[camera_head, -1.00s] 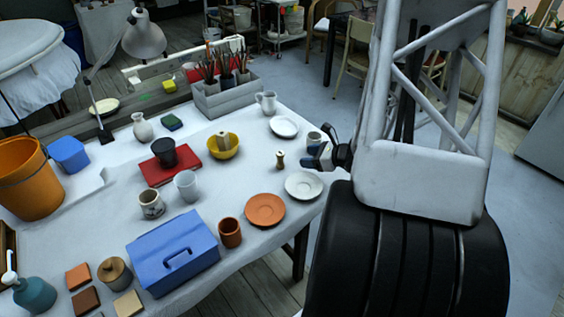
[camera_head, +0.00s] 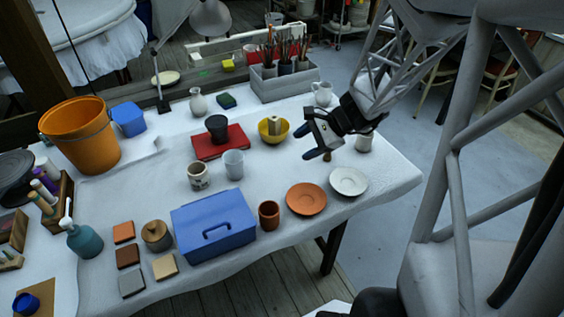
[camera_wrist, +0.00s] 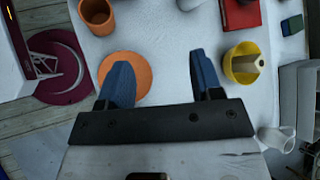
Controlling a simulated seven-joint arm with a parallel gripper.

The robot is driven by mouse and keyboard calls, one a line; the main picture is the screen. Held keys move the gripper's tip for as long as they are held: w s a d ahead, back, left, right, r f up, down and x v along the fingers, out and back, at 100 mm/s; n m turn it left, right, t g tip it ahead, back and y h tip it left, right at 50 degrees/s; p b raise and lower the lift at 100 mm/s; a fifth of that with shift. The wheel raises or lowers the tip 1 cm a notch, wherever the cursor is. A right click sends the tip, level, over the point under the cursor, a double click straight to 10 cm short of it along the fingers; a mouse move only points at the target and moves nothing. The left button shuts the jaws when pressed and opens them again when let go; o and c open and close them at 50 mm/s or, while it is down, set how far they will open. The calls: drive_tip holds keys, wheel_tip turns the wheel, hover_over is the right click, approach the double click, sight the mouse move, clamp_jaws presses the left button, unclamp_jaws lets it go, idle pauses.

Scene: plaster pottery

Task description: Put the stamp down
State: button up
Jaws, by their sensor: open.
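My gripper (camera_head: 306,143) is above the table, between the yellow bowl (camera_head: 264,135) and the white saucer (camera_head: 348,181). A pale wooden block (camera_wrist: 245,66) sits in the yellow bowl.
An orange plate (camera_head: 306,199), a terracotta cup (camera_head: 269,214) and a blue box (camera_head: 212,225) stand near the front edge. A white jug (camera_head: 322,93) and a grey crate (camera_head: 285,84) of tools are behind. Some tabletop around the bowl is clear.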

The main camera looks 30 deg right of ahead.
drive_tip(key=s+a+r+n+g+h, duration=0.1)
drive_tip(key=s+a+r+n+h, duration=0.7)
drive_tip(key=s+a+r+n, duration=0.6)
drive_tip(key=s+a+n, duration=0.1)
drive_tip(key=s+n, duration=0.1)
drive_tip(key=n, duration=0.1)
drive_tip(key=shift+s+g, duration=0.15)
drive_tip(key=shift+g, duration=0.25)
